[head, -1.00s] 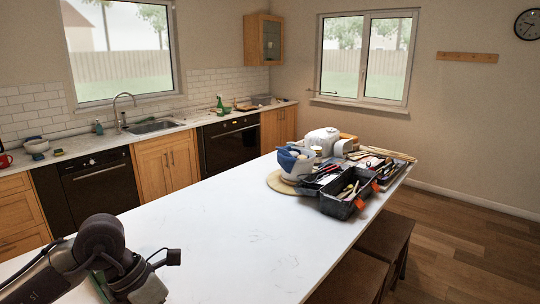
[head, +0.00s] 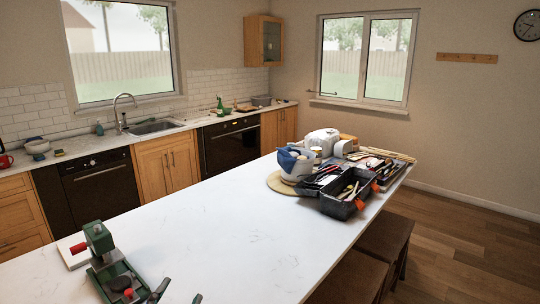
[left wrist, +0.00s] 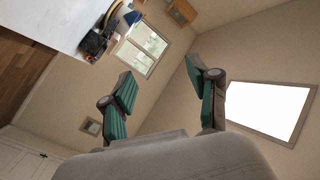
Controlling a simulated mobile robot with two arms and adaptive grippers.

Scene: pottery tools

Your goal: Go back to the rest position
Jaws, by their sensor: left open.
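My left gripper (head: 178,294) shows only by its dark fingertips at the bottom edge of the head view, low over the near part of the white counter (head: 240,235). In the left wrist view my left gripper (left wrist: 158,75) is open, with its green-padded fingers wide apart and nothing between them. Beyond them are a bare wall and windows, in a tilted view. The rest of the left arm is out of the head view. My right gripper is not in view.
A green and grey device (head: 100,247) with red parts stands at the counter's near left, close to the fingertips. A black toolbox (head: 342,209), a blue and white container (head: 294,165) and several tools crowd the far end. The counter's middle is clear. Stools (head: 350,277) stand at right.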

